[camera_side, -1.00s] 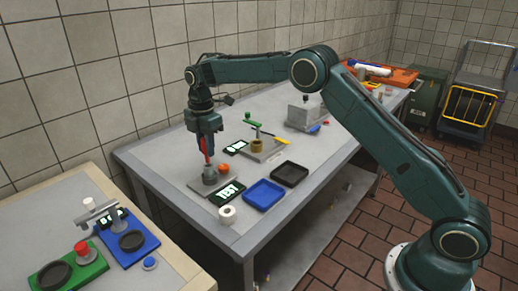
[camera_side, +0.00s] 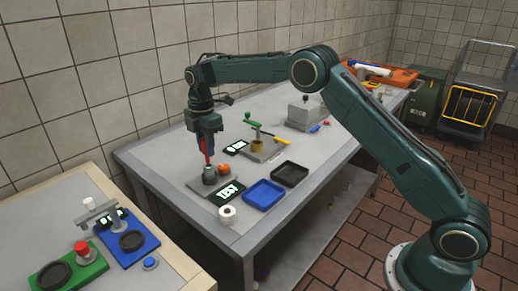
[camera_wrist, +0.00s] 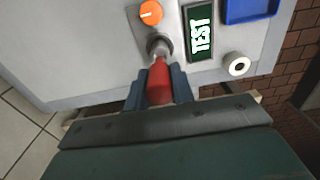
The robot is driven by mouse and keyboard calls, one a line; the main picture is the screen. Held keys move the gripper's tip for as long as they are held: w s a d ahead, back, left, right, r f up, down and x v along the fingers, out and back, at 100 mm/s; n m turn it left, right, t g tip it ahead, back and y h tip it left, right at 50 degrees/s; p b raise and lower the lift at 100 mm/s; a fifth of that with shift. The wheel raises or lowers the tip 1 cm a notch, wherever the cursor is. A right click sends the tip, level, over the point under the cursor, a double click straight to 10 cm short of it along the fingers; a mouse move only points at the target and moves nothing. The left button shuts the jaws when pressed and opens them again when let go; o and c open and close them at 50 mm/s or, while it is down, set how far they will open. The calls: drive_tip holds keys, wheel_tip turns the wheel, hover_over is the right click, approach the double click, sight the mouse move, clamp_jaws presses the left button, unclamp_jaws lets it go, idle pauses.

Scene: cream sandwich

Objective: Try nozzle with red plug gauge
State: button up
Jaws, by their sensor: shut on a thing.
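My gripper (camera_wrist: 159,88) is shut on the red plug gauge (camera_wrist: 159,82), whose red handle sits between the blue fingers in the wrist view. The gauge (camera_side: 205,152) stands about upright in the side view. Its grey tip points at the nozzle (camera_wrist: 155,43), a grey metal piece with a dark round mouth on a grey plate. In the side view the tip is at or just above the nozzle (camera_side: 209,176). I cannot tell whether it is inside the mouth. An orange knob (camera_wrist: 151,12) sits beside the nozzle, also visible in the side view (camera_side: 223,169).
A green TEST card (camera_wrist: 201,33) lies beside the plate, with a white ring (camera_wrist: 236,64) close by. A blue tray (camera_side: 264,193) and a black tray (camera_side: 290,173) lie to the right. A fixture with a brass cup (camera_side: 257,146) stands behind. The table's front-left corner is clear.

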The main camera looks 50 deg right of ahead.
drive_tip(key=shift+f, duration=1.7)
idle(2.5)
drive_tip(key=shift+r, duration=0.15)
drive_tip(key=shift+r, duration=3.45)
